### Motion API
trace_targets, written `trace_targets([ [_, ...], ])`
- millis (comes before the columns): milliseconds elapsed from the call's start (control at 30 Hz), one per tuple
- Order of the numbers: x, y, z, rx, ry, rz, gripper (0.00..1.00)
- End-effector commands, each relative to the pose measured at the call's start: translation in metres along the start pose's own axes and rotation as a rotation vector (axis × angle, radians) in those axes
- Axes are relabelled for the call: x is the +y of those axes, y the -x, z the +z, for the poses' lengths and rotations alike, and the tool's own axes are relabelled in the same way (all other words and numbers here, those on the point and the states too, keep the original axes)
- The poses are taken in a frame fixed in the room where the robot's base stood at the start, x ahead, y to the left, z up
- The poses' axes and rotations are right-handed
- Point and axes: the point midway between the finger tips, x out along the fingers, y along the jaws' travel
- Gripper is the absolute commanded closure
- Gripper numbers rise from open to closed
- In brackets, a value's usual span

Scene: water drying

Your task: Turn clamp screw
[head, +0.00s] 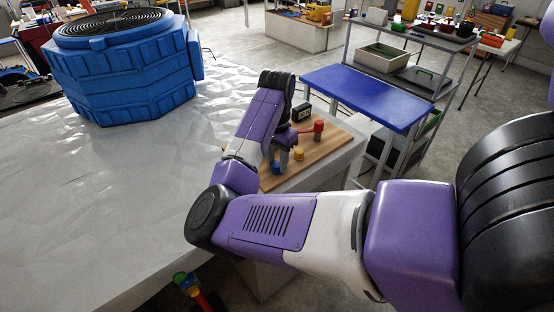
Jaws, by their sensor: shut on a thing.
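My gripper (284,152) points down over the wooden board (333,146) at the table's right end. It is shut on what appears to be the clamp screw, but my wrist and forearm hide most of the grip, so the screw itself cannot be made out. Just right of my gripper, a red knob (318,125) stands upright on the board, with a thin red bar reaching toward my wrist. A small yellow part (299,155) stands close to the right of the fingers. A blue part (276,168) shows just below them.
A black box (301,113) stands at the board's back. A large blue ribbed housing (130,75) with a round fan grille stands on the grey table (90,190), back left. The table's middle is clear. A blue-topped cart (365,95) stands beyond the board.

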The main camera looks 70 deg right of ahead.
Motion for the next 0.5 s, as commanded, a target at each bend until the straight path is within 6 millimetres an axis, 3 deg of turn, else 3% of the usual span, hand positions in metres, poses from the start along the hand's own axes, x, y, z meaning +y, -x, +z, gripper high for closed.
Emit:
trace_targets([
  [500, -0.0003, 0.0014, -0.0012, 0.004, -0.366, -0.002, 1.00],
])
